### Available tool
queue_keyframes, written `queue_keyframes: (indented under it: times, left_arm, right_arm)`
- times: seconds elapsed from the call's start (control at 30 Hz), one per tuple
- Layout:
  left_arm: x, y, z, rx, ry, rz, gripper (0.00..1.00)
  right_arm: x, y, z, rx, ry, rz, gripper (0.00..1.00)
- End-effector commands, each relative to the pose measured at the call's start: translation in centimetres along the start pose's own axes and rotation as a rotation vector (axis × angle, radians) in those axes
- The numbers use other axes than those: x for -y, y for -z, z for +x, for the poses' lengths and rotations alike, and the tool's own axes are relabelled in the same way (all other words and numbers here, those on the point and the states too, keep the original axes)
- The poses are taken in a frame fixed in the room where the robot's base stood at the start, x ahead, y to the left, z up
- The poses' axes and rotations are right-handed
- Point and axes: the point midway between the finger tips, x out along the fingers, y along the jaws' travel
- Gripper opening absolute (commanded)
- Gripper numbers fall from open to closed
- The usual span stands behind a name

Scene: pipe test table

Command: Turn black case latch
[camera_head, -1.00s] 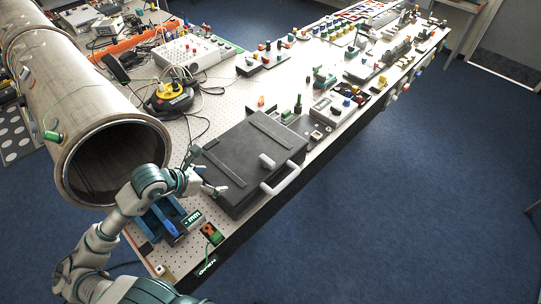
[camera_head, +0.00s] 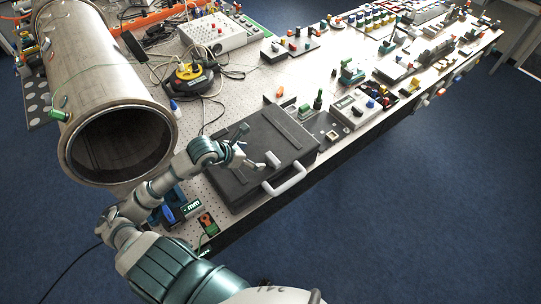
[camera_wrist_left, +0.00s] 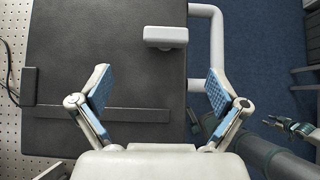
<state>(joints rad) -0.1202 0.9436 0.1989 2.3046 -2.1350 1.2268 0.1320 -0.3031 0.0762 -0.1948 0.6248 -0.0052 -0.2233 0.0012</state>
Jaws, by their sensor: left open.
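The black case (camera_head: 262,150) lies closed on the pegboard table; it also fills much of the left wrist view (camera_wrist_left: 105,55). Its light grey latch (camera_head: 273,159) sits on the lid near the carry handle (camera_head: 287,181). In the left wrist view the latch (camera_wrist_left: 166,37) lies ahead of the fingers, beside the handle (camera_wrist_left: 214,50). My left gripper (camera_head: 248,148) is open and empty above the lid, with its fingers (camera_wrist_left: 158,90) spread wide and apart from the latch. A small gripper-like part, seemingly my right gripper (camera_wrist_left: 297,127), shows at the right edge; its jaws are unclear.
A large metal pipe (camera_head: 122,145) stands left of the case. A yellow and black cable reel (camera_head: 190,77) and a grey control box (camera_head: 212,35) lie behind. Several small fittings line the table to the right. Blue floor is open beyond the table edge.

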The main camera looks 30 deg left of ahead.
Motion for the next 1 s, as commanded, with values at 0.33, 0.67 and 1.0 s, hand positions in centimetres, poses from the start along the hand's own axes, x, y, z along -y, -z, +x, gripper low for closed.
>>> queue_keyframes:
  times: [0.33,0.67,1.0]
  left_arm:
    - [0.8,-0.7,7.6,0.003,-0.002,0.004,0.98]
    - [0.0,-0.1,10.4,0.002,0.001,0.001,0.98]
    - [0.1,-0.1,10.4,0.001,0.000,0.002,0.68]
  right_arm:
    - [-0.2,0.3,-1.9,-0.003,-0.001,-0.003,0.40]
    - [-0.3,0.3,-2.2,-0.002,-0.002,-0.002,0.40]
    - [-0.1,0.3,-2.2,-0.002,0.000,-0.001,0.40]
